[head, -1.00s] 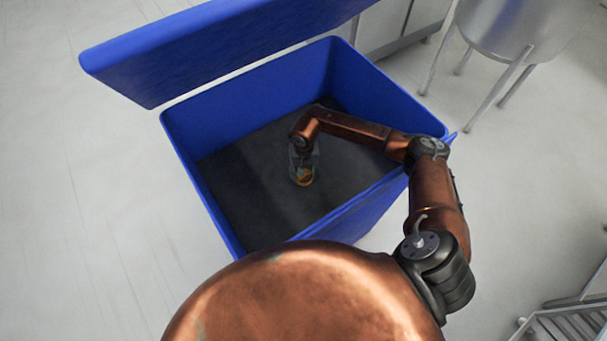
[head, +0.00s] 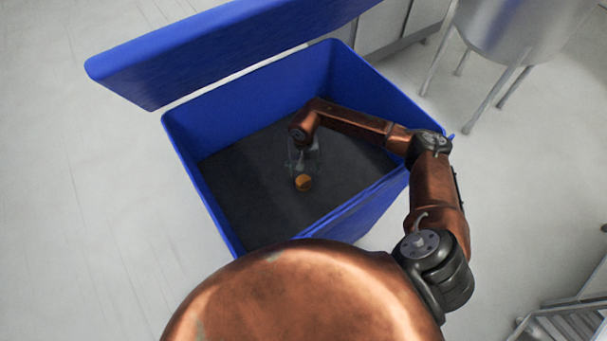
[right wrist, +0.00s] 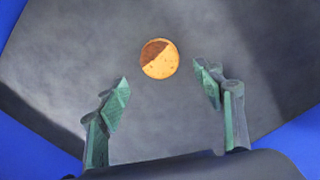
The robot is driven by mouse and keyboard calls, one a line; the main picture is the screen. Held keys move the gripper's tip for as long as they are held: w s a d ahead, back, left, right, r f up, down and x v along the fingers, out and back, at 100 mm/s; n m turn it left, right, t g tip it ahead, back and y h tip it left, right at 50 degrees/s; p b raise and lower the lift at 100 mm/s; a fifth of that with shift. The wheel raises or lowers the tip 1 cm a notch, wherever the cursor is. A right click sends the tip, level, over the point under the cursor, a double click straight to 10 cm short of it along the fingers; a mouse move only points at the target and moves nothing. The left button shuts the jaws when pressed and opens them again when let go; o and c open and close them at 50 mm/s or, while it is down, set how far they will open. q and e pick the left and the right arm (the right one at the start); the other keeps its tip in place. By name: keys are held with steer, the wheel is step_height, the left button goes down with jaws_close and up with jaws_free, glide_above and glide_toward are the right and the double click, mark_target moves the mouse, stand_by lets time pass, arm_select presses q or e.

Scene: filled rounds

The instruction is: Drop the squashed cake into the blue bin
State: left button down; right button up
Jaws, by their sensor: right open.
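The squashed cake (head: 303,183) is a small round orange-brown piece inside the blue bin (head: 188,135), below my right gripper. In the right wrist view the cake (right wrist: 159,59) shows a darker brown patch on its upper left and lies beyond the fingertips, touching neither. My right gripper (head: 304,165) reaches down into the bin. Its two green fingers (right wrist: 162,85) are spread apart with nothing between them. Whether the cake rests on the dark bin floor or is still in the air is hard to tell. My left gripper is out of view.
The bin's raised blue lid (head: 225,50) stands along its far left side. A metal vessel on legs (head: 520,35) stands at the upper right, beside pale cabinets (head: 385,28). A slatted metal rack (head: 570,325) is at the lower right. The floor at left is clear.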

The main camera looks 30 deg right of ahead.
step_height(320, 180, up, 9)
steer(key=shift+b, duration=0.35)
steer(key=shift+r, duration=0.1)
stand_by(0.3)
